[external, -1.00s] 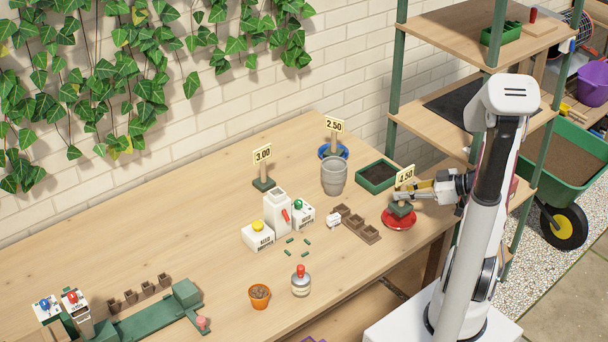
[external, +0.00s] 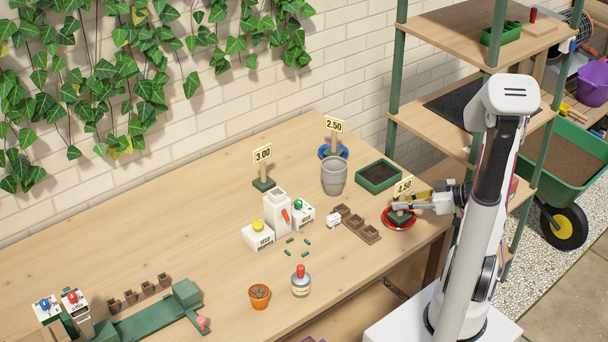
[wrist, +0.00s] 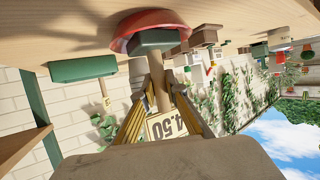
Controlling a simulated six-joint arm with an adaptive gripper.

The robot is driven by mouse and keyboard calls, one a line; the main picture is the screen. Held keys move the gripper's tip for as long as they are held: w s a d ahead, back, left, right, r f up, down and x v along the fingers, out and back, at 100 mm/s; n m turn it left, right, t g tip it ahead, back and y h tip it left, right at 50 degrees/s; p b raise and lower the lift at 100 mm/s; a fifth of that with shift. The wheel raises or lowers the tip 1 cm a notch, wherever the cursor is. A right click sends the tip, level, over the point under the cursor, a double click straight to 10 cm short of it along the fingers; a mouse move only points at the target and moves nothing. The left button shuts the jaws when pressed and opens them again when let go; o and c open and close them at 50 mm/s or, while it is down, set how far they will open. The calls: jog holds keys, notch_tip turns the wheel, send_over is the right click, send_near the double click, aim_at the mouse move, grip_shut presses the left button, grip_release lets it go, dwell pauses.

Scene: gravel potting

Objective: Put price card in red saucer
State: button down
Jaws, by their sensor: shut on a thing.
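The price card (external: 404,187) reads 4.50 and stands on a wooden post with a dark green base (external: 400,217). The base is in the red saucer (external: 387,222) at the right end of the table, and looks upright. My gripper (external: 402,204) is shut on the post from the right. In the wrist view, which is upside down, the fingers (wrist: 160,100) close around the post, with the card (wrist: 167,125) near my palm and the green base (wrist: 155,40) within the red saucer (wrist: 124,32). I cannot tell whether the base touches the saucer's bottom.
A green soil tray (external: 379,190) stands behind the saucer, and brown pots (external: 357,223) stand to its left. A blue saucer with the 2.50 card (external: 334,125), a grey pot (external: 334,176) and the 3.00 card (external: 263,154) are farther left. A shelf (external: 470,130) rises behind.

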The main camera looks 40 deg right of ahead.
jog(key=shift+f, duration=0.35)
jog(key=c, duration=2)
grip_release()
jog(key=shift+c, duration=0.2)
jog(key=shift+r, duration=0.1)
jog(key=shift+r, duration=0.35)
jog(key=shift+s+d+r, duration=0.1)
jog(key=shift+s+r, duration=0.05)
jog(key=shift+r, duration=0.1)
jog(key=v, duration=1.1)
jog(key=shift+s+d, duration=0.2)
jog(key=shift+s, duration=0.05)
